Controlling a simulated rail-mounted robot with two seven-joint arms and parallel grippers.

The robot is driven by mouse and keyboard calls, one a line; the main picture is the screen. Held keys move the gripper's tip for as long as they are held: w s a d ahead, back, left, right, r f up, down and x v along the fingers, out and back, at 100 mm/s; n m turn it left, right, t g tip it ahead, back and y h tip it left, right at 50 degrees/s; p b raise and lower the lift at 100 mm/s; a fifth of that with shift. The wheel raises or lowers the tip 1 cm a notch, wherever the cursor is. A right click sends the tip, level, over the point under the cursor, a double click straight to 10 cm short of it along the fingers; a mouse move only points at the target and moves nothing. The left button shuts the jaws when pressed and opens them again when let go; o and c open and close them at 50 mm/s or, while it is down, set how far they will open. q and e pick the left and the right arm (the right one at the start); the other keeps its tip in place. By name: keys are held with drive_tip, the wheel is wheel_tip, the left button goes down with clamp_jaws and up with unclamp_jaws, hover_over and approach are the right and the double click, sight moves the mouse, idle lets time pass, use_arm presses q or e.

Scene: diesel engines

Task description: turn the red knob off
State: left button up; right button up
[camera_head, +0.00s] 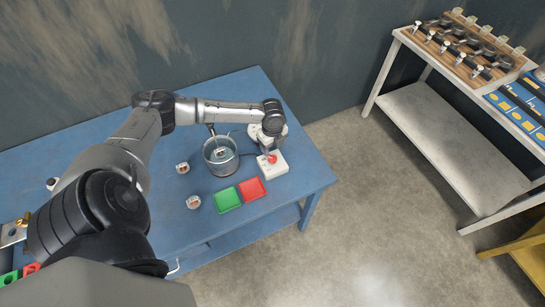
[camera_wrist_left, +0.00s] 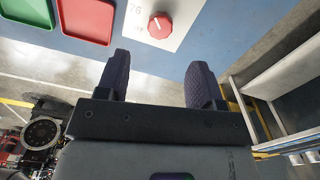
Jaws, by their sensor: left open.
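The red knob (camera_head: 272,159) sits on top of a white control box (camera_head: 274,170) near the right end of the blue table. In the left wrist view the round red knob (camera_wrist_left: 160,25) has a pale marker line and lies on the white panel, beyond my fingertips. My left gripper (camera_head: 267,149) hangs close to the knob at the box's back edge in the head view. In the left wrist view my left gripper (camera_wrist_left: 160,72) has its two dark fingers spread wide, with nothing between them; the knob is apart from them. My right gripper is not in view.
A metal pot (camera_head: 221,163) stands left of the box. A green tray (camera_head: 227,199) and a red tray (camera_head: 252,190) lie in front. Small parts (camera_head: 193,202) lie on the blue table (camera_head: 165,225). A shelf (camera_head: 455,145) with tools stands at right, across open floor.

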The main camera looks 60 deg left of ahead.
sight(272, 158)
use_arm(q)
wheel_tip(272, 158, down, 8)
drive_tip(key=shift+f, duration=0.1)
idle(0.4)
drive_tip(key=c, duration=0.9)
